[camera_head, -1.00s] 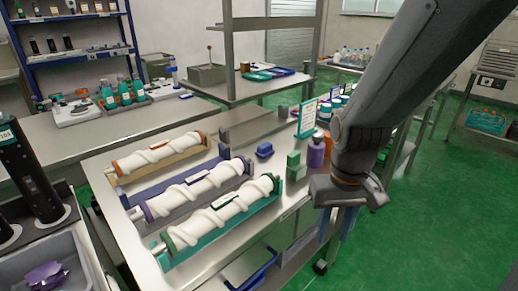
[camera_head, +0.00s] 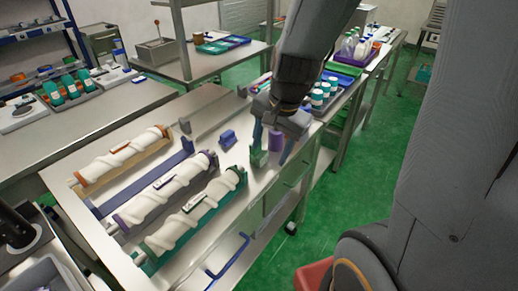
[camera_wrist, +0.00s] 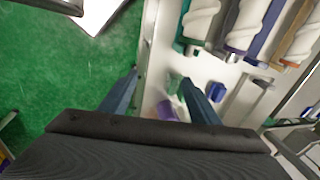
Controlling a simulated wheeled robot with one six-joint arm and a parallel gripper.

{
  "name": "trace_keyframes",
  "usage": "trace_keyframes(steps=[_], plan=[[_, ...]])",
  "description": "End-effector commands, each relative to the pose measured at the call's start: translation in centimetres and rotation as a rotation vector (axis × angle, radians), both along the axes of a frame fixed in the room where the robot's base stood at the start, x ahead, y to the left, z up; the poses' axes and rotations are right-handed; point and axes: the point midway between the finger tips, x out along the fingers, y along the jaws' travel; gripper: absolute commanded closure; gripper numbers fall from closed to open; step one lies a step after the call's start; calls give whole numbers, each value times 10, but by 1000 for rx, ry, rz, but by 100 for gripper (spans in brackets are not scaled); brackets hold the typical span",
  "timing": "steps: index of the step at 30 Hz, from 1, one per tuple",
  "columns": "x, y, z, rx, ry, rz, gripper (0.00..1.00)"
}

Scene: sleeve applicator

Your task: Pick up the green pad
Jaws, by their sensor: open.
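A small green block (camera_head: 259,159), which I take to be the green pad, stands near the right edge of the steel table, just beyond the sleeve rollers. My gripper (camera_head: 272,147) points down close above and beside it, with its fingers apart and nothing held. One finger overlaps the block's top in the head view; I cannot tell whether they touch. In the wrist view my fingers (camera_wrist: 160,78) are spread, and the green block (camera_wrist: 176,80) shows blurred near the right fingertip.
A purple cylinder (camera_head: 275,140) stands close by my fingers. A blue block (camera_head: 227,138) sits to the left. Three white-wrapped rollers, one in a teal cradle (camera_head: 205,222), fill the table's left. A tray of jars (camera_head: 322,92) stands behind.

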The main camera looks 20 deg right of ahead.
Motion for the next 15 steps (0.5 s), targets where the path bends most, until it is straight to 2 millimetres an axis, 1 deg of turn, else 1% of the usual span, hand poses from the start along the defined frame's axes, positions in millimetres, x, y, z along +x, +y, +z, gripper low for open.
trace_keyframes(steps=[1,9,12,15], plan=[[8,-2,-2,45,10,-137,44],[53,-11,-5,352,99,-1008,44],[67,-14,-5,443,134,-1252,44],[76,-16,-4,505,161,-1417,44]])
